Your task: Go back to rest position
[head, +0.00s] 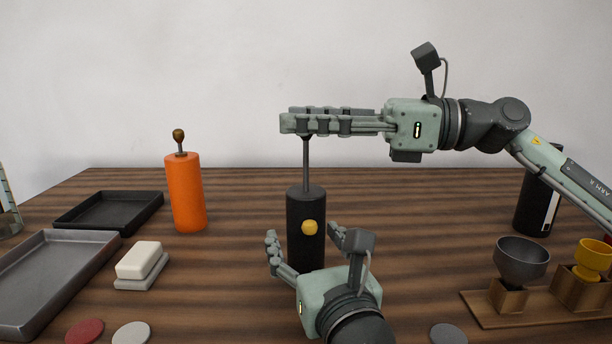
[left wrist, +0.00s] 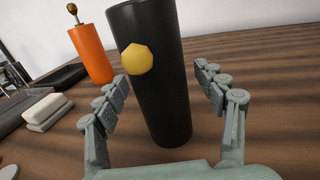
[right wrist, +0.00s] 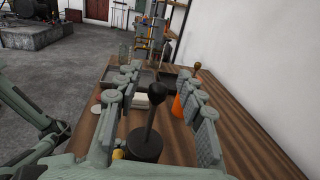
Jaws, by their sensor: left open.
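A black cylinder (head: 305,225) stands upright on the table with a thin rod rising from its top and a yellow knob (head: 310,227) on its side. My left gripper (head: 304,239) is open in front of it. In the left wrist view, the cylinder (left wrist: 158,85) stands between the spread fingers, with gaps on both sides. My right gripper (head: 300,121) is level above the cylinder, at the top of the rod. In the right wrist view, its fingers (right wrist: 160,90) are apart, with the dark rod (right wrist: 150,122) between them. Contact with the rod cannot be told.
An orange cylinder (head: 186,195) with a short rod stands at left. Two trays, one black (head: 68,222) and one grey (head: 105,243), and a white block (head: 139,260) lie nearby. At right are a wooden stand (head: 480,308) with a grey bowl (head: 522,258) and yellow cup (head: 594,254), and a dark bottle (head: 534,208).

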